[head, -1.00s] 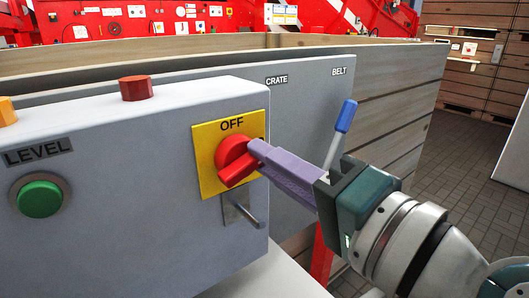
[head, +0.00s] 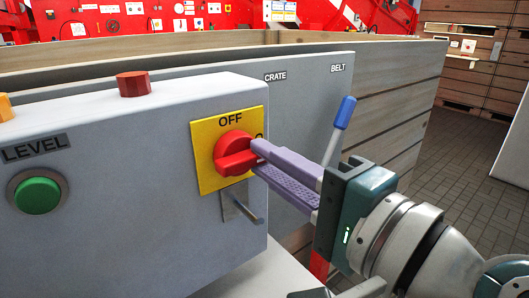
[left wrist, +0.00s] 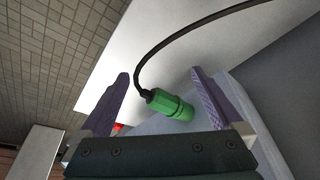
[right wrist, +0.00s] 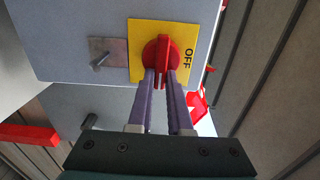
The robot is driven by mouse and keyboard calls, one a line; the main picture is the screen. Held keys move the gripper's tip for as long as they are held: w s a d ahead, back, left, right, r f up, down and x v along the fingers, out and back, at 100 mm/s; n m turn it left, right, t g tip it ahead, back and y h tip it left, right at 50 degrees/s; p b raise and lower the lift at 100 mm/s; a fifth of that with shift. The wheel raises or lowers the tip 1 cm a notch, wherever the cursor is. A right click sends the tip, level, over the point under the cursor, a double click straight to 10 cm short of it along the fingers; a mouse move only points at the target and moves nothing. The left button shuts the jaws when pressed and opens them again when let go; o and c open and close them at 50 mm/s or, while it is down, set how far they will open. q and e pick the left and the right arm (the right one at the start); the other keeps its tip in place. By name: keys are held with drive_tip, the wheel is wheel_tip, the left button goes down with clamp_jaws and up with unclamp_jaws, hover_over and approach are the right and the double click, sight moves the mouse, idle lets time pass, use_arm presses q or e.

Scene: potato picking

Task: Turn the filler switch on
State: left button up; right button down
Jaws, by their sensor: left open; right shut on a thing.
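The filler switch is a red rotary knob (head: 234,154) on a yellow plate (head: 208,176) on the grey control box. OFF is printed above the knob; lettering at the plate's right edge is partly hidden. The knob's ridge lies nearly level in the head view. My right gripper (head: 262,158) is shut on this ridge. The right wrist view shows the knob (right wrist: 161,56) between both fingers. My left gripper (left wrist: 160,78) is open, with a green plug (left wrist: 170,104) on a black cable in view between its fingers; I see no grip on it.
A metal peg (head: 245,213) juts out just below the yellow plate. A blue-tipped lever (head: 341,122) stands behind my right fingers, by the CRATE and BELT panel (head: 305,85). A green LEVEL button (head: 38,196) is at left. Wooden crate walls (head: 395,90) lie behind.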

drive_tip(key=c, duration=0.8)
unclamp_jaws()
drive_tip(key=shift+c, duration=0.2)
drive_tip(key=b+v, duration=0.1)
drive_tip(key=v, duration=0.9)
drive_tip(key=shift+b, duration=0.35)
